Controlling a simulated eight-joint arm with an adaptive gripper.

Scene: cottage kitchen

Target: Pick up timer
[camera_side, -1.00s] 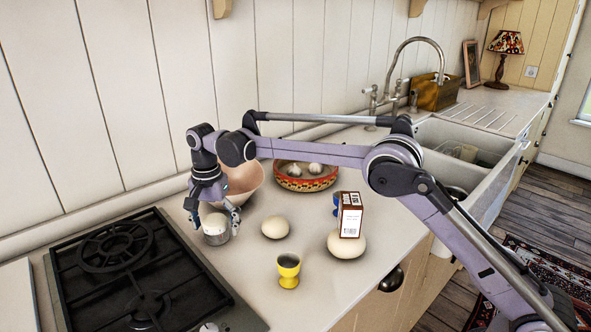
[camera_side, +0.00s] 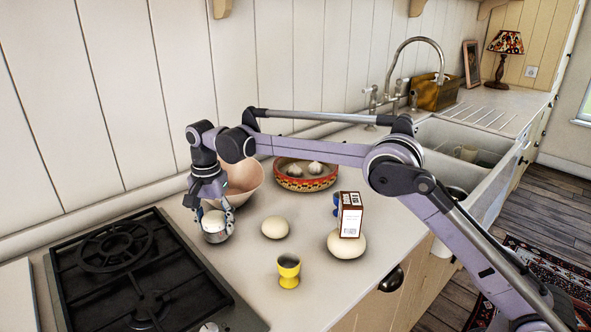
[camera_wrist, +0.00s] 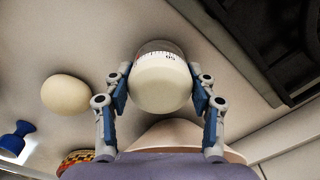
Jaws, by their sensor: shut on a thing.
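The timer (camera_side: 215,227) is a small round thing with a cream domed top and a silver-grey band. It stands on the worktop between the hob and the pink bowl. In the wrist view the timer (camera_wrist: 163,80) shows its cream top and a numbered scale on its band. My gripper (camera_side: 216,222) points down over it, shut on it, with a finger on each side. In the wrist view the blue pads of my gripper (camera_wrist: 160,88) touch both sides of the timer. I cannot tell any gap between timer and worktop.
A pink bowl (camera_side: 243,182) stands close behind my gripper. The black hob (camera_side: 135,275) lies to the left. An egg (camera_side: 275,227), a yellow egg cup (camera_side: 288,270), a larger egg (camera_side: 345,244) by a small box (camera_side: 350,215), and a patterned bowl (camera_side: 306,182) stand to the right.

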